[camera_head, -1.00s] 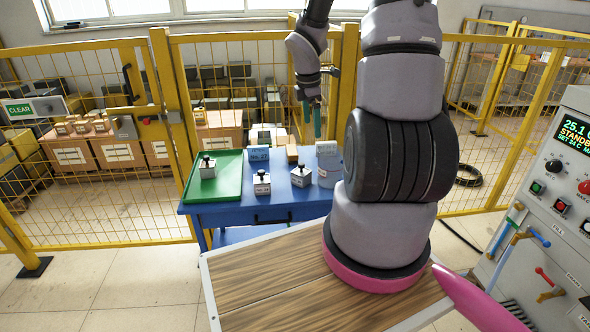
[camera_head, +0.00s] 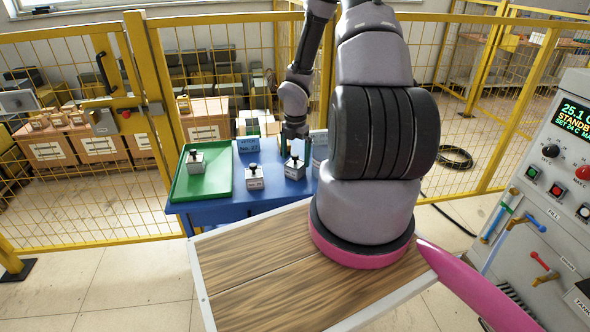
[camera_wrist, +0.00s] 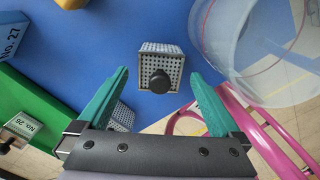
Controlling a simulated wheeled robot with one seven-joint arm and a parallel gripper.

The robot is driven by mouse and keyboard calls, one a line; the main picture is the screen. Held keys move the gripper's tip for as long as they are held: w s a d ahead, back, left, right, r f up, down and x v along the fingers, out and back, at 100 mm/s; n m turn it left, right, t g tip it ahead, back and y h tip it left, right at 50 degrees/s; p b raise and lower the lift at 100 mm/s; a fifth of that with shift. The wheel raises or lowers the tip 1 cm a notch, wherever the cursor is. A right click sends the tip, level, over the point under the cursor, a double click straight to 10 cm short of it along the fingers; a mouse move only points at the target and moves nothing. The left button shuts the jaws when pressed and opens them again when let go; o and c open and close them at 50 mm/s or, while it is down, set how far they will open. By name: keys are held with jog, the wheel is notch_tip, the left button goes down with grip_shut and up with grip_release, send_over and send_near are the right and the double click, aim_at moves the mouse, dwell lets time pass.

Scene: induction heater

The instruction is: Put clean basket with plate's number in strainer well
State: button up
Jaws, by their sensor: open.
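A blue plate (camera_wrist: 12,38) reading "No. 27" stands at the back of the blue table; it also shows in the head view (camera_head: 248,145). One basket (camera_head: 294,168), a perforated metal cube with a black knob, stands right of the middle; in the wrist view this basket (camera_wrist: 160,66) lies ahead between my fingers. A second basket (camera_head: 254,178) stands to its left, partly hidden by my gripper in the wrist view. A third basket (camera_head: 195,161) stands on the green tray, its label reading "No. 26" up close. My gripper (camera_wrist: 158,76) is open and empty above the middle-right basket. I cannot identify the strainer well.
The green tray (camera_head: 218,183) covers the left of the blue table (camera_head: 215,209). A translucent bucket (camera_wrist: 255,50) stands close on the right of the nearest basket. A control panel (camera_head: 555,185) is at right. A yellow fence (camera_head: 90,240) runs behind.

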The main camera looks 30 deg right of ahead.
aim_at(296, 165)
jog(key=f, duration=0.4)
jog(key=shift+w+d+f, duration=0.1)
jog(key=shift+d+f, duration=0.15)
jog(key=shift+f, duration=0.15)
jog(key=shift+r, duration=0.1)
grip_shut()
